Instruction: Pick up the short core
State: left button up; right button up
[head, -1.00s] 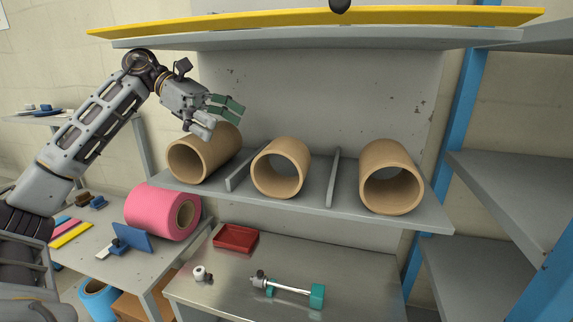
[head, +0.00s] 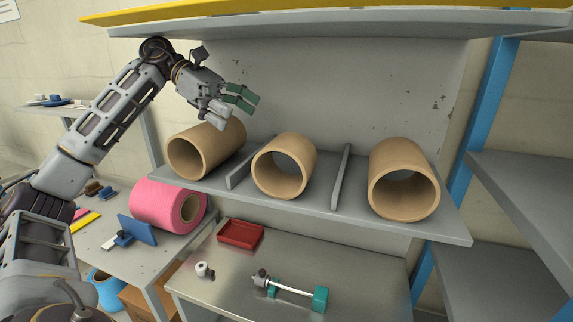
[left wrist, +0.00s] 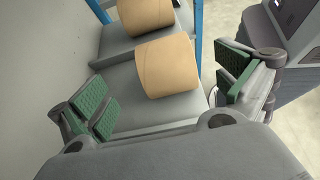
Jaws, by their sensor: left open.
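Three brown cardboard cores lie on their sides on a grey shelf (head: 325,212): a left core (head: 205,150), a middle core (head: 284,165) and a right core (head: 404,179). The middle one looks the shortest. My left gripper (head: 234,107) is open and empty, above and just right of the left core, apart from the middle core. In the left wrist view, my open fingers (left wrist: 165,95) frame one core (left wrist: 165,67), with another core (left wrist: 145,15) beyond it. My right gripper is out of view.
Upright grey dividers (head: 341,177) separate the cores. A yellow-edged shelf (head: 330,18) is overhead and a blue post (head: 486,110) stands right. Below are a pink roll (head: 160,204), a red tray (head: 241,234) and a teal-ended tool (head: 320,299).

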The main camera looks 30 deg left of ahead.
aim_at(283, 140)
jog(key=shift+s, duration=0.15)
pick_arm(q)
jog(key=x, duration=0.6)
jog(key=shift+w+d+f, duration=0.1)
jog(key=shift+d, duration=0.2)
jog(key=shift+d+f, duration=0.1)
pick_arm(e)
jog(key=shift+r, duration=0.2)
pick_arm(q)
jog(key=shift+d, duration=0.1)
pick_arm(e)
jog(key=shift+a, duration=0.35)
pick_arm(q)
jog(key=p+x, duration=0.1)
jog(key=x, duration=0.3)
jog(key=shift+d+p, duration=0.1)
jog(key=shift+p, duration=0.25)
jog(key=shift+d+f, duration=0.25)
jog(key=shift+d, duration=0.1)
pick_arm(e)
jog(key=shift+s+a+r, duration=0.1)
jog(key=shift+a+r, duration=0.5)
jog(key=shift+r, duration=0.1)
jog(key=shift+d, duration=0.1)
